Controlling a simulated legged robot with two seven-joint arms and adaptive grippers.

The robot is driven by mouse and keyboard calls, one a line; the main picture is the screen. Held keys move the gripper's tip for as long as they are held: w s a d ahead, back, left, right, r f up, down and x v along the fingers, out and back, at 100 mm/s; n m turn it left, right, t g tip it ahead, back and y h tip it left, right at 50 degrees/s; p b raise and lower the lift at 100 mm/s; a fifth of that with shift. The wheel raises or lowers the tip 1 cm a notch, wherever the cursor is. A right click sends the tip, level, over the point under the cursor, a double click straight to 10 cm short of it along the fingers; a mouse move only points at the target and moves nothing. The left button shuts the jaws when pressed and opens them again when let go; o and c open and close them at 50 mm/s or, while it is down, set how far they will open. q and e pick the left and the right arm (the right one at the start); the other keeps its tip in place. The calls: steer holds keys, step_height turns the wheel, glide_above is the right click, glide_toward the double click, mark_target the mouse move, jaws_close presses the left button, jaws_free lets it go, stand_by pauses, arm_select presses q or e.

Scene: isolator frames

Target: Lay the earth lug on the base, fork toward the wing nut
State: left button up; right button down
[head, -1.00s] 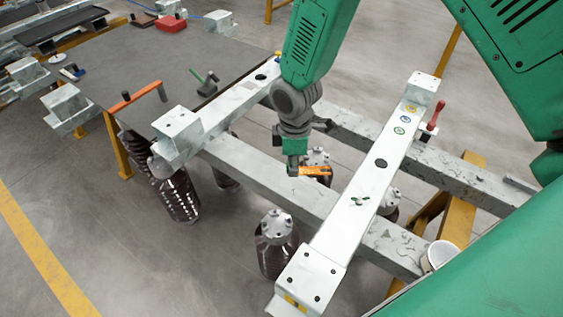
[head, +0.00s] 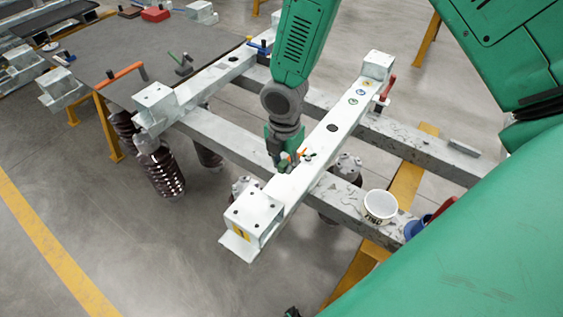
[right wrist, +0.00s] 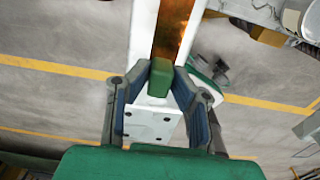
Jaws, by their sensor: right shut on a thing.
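The earth lug is a copper-orange strip (right wrist: 172,32) with a green block (right wrist: 160,78) at its near end. My right gripper (right wrist: 160,92) is shut on the green block, and the strip points away from the fingers, over the white beam. In the head view my right gripper (head: 284,163) is low at the left side of the white base beam (head: 290,186). The wing nut (head: 309,155) is on top of this beam, just right of the gripper. The lug is mostly hidden there, so its fork and any contact with the base cannot be told. My left gripper is not seen.
A white bucket (head: 380,206) stands on the grey cross rail right of the beam. A red-handled tool (head: 388,88) is beside the beam's far end. A second white beam (head: 213,75) and a dark table (head: 120,62) lie to the left. Brown insulators (head: 165,175) stand below.

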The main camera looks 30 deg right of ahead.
steer(key=shift+d+f+b, duration=0.1)
steer(key=shift+f+b, duration=0.3)
steer(key=shift+f, duration=0.25)
steer(key=b, duration=0.4)
glide_above(284, 188)
step_height(284, 188, down, 4)
steer(key=shift+f, duration=0.1)
steer(key=shift+f+b, duration=0.5)
steer(key=shift+f, duration=0.75)
steer(key=shift+f, duration=0.15)
steer(key=c, duration=1.3)
jaws_free()
steer(key=shift+c, duration=0.2)
